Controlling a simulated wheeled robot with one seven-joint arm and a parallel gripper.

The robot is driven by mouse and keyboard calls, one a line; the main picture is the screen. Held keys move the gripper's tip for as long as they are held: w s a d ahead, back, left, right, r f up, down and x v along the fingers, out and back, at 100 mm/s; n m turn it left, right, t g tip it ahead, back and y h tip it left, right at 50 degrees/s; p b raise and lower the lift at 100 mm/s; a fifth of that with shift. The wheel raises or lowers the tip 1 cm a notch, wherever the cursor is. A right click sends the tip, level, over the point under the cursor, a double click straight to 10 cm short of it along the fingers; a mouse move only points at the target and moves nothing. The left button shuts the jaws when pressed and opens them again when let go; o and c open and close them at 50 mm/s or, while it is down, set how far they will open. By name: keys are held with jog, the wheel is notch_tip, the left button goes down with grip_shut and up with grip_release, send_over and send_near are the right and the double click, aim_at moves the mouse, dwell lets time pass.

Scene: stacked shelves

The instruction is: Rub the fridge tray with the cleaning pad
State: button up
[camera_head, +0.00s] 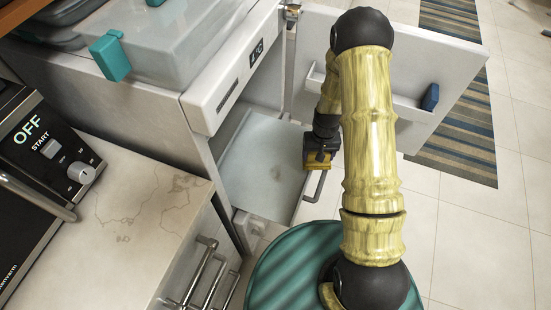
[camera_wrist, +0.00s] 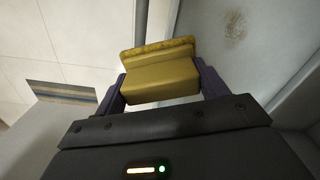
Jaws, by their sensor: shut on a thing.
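The fridge tray (camera_head: 262,160) is a pale grey-white flat shelf inside the open fridge, in the middle of the head view. A brownish dirt smudge (camera_wrist: 234,24) shows on it in the wrist view, and a faint mark shows near the tray's middle in the head view. My gripper (camera_head: 318,162) is at the tray's right edge. It is shut on the yellow cleaning pad (camera_wrist: 160,75), whose far edge is a rougher, darker yellow strip. The smudge lies to the right of the pad in the wrist view. I cannot tell whether the pad touches the tray.
The open fridge door (camera_head: 400,70) stands to the right, with a door shelf holding a blue item (camera_head: 430,97). A marble counter (camera_head: 120,215) with an oven is at the left. A teal item (camera_head: 110,56) sits on the fridge top. A striped rug (camera_head: 465,120) lies on the floor.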

jog(key=shift+a, duration=0.45)
jog(key=s+a+m+p, duration=0.1)
jog(key=s+a+m, duration=0.2)
jog(key=a, duration=1)
jog(key=shift+s+a+r+m+p, duration=0.25)
jog(key=shift+r+m+p, duration=0.1)
jog(key=shift+m, duration=0.15)
jog(key=shift+f, duration=0.15)
